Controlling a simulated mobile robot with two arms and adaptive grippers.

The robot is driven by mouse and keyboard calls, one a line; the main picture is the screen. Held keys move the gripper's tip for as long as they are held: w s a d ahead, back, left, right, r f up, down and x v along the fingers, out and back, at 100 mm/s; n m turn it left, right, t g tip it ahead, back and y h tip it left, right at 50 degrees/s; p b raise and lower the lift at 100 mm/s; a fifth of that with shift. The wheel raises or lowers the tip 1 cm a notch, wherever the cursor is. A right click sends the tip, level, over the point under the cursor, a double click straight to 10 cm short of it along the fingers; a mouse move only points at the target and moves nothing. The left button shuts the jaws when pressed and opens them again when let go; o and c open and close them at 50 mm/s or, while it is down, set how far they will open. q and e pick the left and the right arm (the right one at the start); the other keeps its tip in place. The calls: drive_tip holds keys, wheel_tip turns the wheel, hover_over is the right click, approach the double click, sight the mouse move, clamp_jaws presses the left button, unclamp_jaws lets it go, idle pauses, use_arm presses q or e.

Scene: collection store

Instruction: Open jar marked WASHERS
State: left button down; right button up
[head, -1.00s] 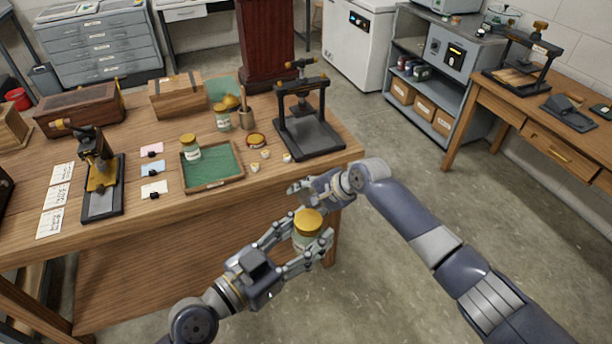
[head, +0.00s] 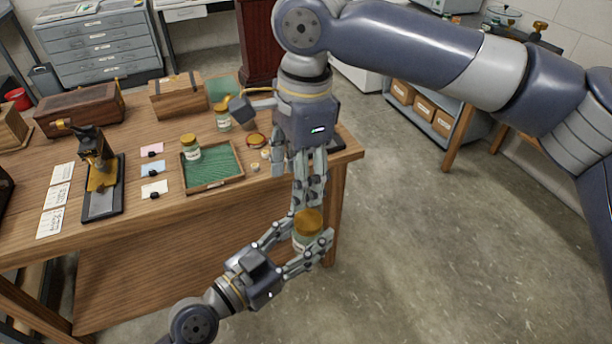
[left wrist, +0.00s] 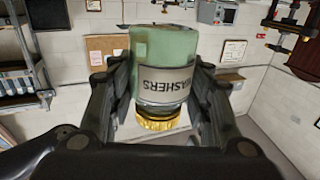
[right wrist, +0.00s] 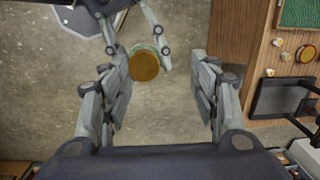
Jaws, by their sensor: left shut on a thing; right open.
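The jar marked WASHERS (left wrist: 165,70) is pale green glass with a gold lid (head: 309,220) and a white label, which reads upside down in the left wrist view. My left gripper (head: 308,246) is shut around the jar's body and holds it in the air in front of the table. My right gripper (head: 308,205) points down just above the lid, with its fingers spread. In the right wrist view the lid (right wrist: 144,65) shows from above, between but beyond the open fingers of my right gripper (right wrist: 160,85). The lid is on the jar.
The wooden table (head: 150,235) stands behind the held jar. On it are a green-lined tray (head: 226,166) with another gold-lidded jar (head: 190,148), a second such jar (head: 223,118), and a small press (head: 98,170). Open floor (head: 430,260) lies to the right.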

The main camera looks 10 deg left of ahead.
sight(306, 219)
drive_tip(key=shift+s+d+r+m+h, duration=0.35)
drive_tip(key=shift+s+d, duration=0.25)
drive_tip(key=shift+d, duration=0.2)
drive_tip(key=shift+d+f, duration=0.1)
drive_tip(key=shift+f, duration=0.05)
wheel_tip(306, 219, down, 8)
drive_tip(key=shift+r, duration=0.25)
drive_tip(key=shift+c, duration=0.2)
